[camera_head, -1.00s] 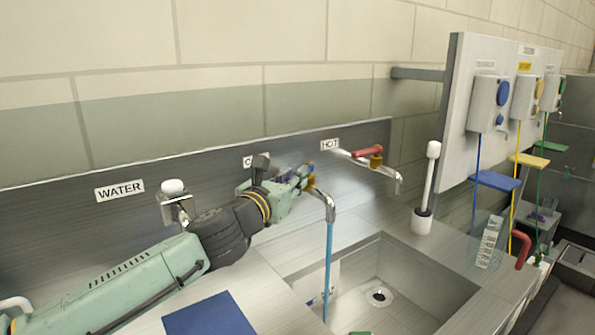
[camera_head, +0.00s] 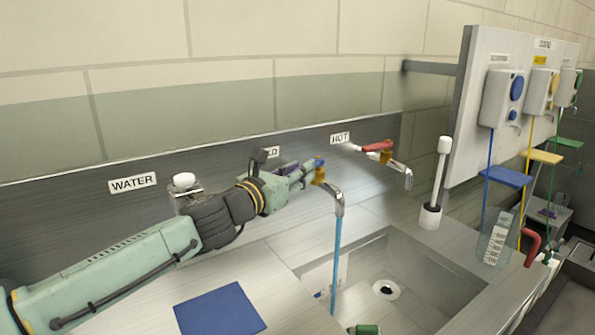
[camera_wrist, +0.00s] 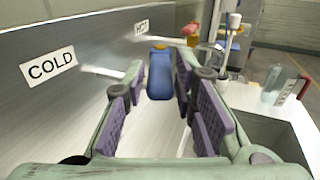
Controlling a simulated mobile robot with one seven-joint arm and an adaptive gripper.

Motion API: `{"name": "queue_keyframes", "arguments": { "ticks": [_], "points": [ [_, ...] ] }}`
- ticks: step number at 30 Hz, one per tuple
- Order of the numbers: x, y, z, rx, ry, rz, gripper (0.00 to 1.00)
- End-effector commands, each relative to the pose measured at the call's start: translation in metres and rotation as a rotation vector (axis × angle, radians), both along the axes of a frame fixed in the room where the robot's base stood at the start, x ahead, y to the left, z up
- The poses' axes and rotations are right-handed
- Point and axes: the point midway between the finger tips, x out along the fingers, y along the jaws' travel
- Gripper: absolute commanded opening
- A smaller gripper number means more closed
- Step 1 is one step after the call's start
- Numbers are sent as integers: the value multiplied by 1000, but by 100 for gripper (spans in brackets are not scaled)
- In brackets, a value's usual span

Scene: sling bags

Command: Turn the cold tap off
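The cold tap (camera_head: 335,197) is a chrome spout with a brass fitting and a small blue lever (camera_head: 319,163). A blue stream of water (camera_head: 336,250) runs from it into the sink. My gripper (camera_head: 308,172) is just left of the lever in the head view. In the wrist view the blue lever (camera_wrist: 158,75) shows ahead, in the gap between my gripper's (camera_wrist: 160,105) purple-padded fingers. The fingers are apart, and I see no contact with the lever. The COLD label (camera_wrist: 49,66) is on the left, partly hidden by my gripper in the head view.
The hot tap (camera_head: 383,150) with a red lever is to the right. The sink (camera_head: 410,270) lies below the spouts. A blue mat (camera_head: 219,310) lies on the counter. The steel backsplash (camera_head: 60,215) runs behind the arm.

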Motion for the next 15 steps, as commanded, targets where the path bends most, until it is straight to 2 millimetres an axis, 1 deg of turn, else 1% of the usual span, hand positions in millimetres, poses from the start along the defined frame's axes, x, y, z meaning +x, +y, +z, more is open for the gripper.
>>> {"name": "queue_keyframes", "arguments": {
  "ticks": [1, 5, 15],
  "points": [
    [0, 0, 0, 0, 0, 0, 31],
    [0, 0, 0, -1, 1, 0, 40],
    [-2, 1, 0, 0, 0, 0, 40]
  ]
}}
